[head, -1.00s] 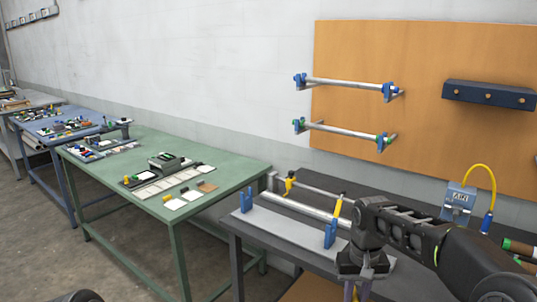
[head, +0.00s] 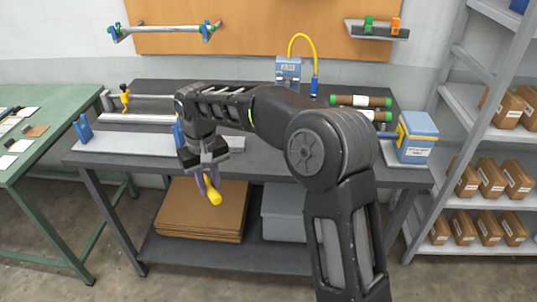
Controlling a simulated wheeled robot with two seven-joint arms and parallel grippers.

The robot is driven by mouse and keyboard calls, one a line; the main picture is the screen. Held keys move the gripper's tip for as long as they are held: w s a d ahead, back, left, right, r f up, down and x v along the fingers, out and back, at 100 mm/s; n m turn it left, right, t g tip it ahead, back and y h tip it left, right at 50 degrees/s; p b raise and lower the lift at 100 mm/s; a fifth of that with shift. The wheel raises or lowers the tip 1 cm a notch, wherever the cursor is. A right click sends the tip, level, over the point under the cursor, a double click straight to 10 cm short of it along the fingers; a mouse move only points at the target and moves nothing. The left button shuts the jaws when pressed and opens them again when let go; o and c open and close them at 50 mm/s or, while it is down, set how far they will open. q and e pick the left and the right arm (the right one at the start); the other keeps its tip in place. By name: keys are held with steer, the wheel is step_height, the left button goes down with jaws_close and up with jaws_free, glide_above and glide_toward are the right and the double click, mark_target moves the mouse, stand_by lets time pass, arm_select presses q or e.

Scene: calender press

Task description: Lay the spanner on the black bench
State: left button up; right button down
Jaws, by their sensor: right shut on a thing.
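My right gripper (head: 208,182) hangs fingers-down in front of the black bench (head: 268,163), in the left half of the head view. It is shut on a short yellow piece (head: 212,194), which I take to be the spanner's handle. The rest of the spanner is hidden behind the fingers or too small to make out. The piece shows against the cartons on the lower shelf and appears clear of the bench top. The bench top has a grey strip with rollers on its left part. My left gripper is not in view.
Blue roller stands (head: 83,129) and a yellow-topped stand (head: 125,97) are at the bench's left. Wrapped rolls (head: 360,101) and a blue-yellow box (head: 415,138) are at its right. My right arm covers the middle. Cartons (head: 203,215) lie on the lower shelf.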

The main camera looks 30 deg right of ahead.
steer(key=s+f, duration=0.4)
steer(key=f, duration=0.6)
steer(key=s+f, duration=0.4)
steer(key=f, duration=0.6)
